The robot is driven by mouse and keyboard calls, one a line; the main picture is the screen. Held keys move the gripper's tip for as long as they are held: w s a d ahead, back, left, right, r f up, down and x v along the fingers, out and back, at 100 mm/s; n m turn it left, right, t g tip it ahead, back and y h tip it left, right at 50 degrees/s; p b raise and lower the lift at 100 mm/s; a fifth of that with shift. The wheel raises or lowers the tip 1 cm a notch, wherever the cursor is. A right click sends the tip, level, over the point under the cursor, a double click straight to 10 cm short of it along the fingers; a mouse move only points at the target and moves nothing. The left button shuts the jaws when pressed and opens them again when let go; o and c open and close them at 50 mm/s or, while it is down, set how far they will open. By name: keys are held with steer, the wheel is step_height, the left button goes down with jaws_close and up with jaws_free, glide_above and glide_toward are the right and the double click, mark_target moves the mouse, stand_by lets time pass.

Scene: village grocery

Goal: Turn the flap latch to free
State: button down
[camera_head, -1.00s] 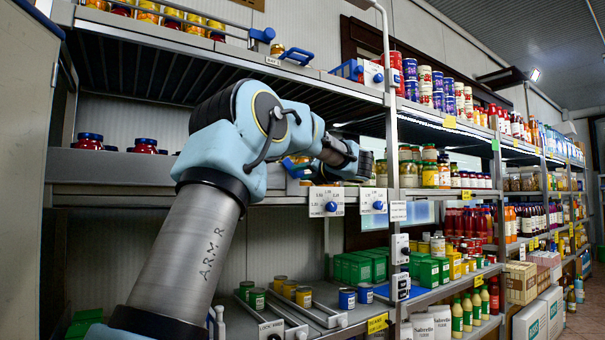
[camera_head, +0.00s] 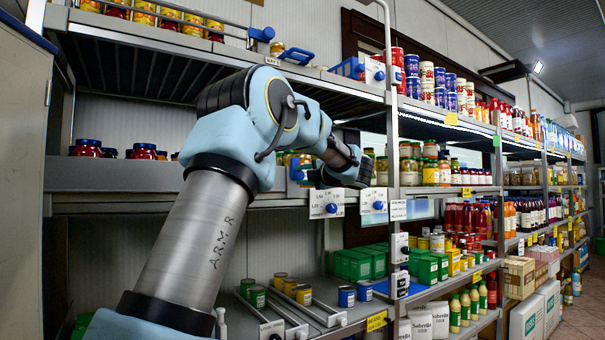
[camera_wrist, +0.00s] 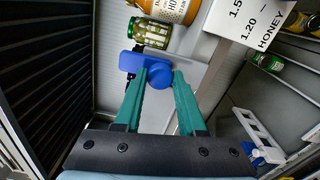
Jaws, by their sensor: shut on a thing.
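The blue flap latch (camera_wrist: 132,62) shows in the wrist view, with a flat arm on the left and a round part between my fingertips. My gripper (camera_wrist: 160,76) has its two teal fingers closed on that round part. I cannot tell from these frames which position the latch is set to.
A white price card marked HONEY (camera_wrist: 246,22) hangs close to the right of the latch. A honey jar (camera_wrist: 176,8) stands behind. Cards with blue knobs (camera_head: 326,203) line the shelf edge. Below are tins (camera_head: 258,296) and green boxes (camera_head: 360,264).

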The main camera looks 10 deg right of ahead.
steer(key=shift+f+m, duration=0.1)
steer(key=shift+m, duration=0.2)
steer(key=c, duration=0.5)
jaws_free()
steer(key=shift+s, duration=0.1)
steer(key=b+v, duration=0.3)
steer(key=v, duration=0.7)
steer(key=shift+s+d, duration=0.25)
